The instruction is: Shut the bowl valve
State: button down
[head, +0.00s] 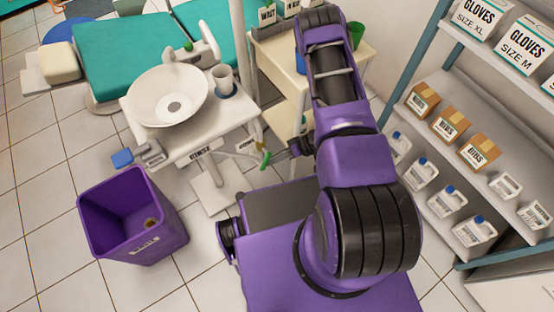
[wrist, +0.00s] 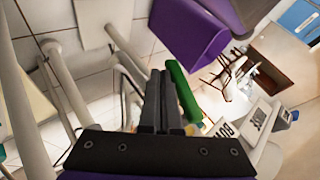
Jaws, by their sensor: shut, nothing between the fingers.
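The green lever (head: 265,160) of a valve hangs at the right side of the white bowl unit. In the wrist view the green lever (wrist: 183,92) stands just right of my fingers, long and slanted. A label reading "BOWL" (wrist: 222,128) is near its lower end. My gripper (wrist: 157,95) is shut and empty, its two dark fingers together beside the lever. I cannot tell whether they touch it. In the head view my gripper (head: 276,156) is small, at the lever's right. The valve body is mostly hidden behind the gripper.
The white bowl (head: 168,96) sits on a stand with a cup (head: 223,76). A second label (wrist: 259,117) reads "RINSE", and a blue handle (head: 122,158) is at the unit's left. A purple bin (head: 132,215) stands left; shelves (head: 470,120) stand right. Pale pipes (wrist: 70,95) pass left of my fingers.

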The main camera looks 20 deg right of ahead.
jog(key=shift+s+a+b, duration=0.2)
jog(key=shift+s+a, duration=0.05)
jog(key=shift+a, duration=0.45)
jog(key=shift+s+a+b, duration=0.15)
jog(key=shift+s+a, duration=0.1)
jog(key=shift+a, duration=0.4)
jog(key=shift+f, duration=0.2)
dwell(0.8)
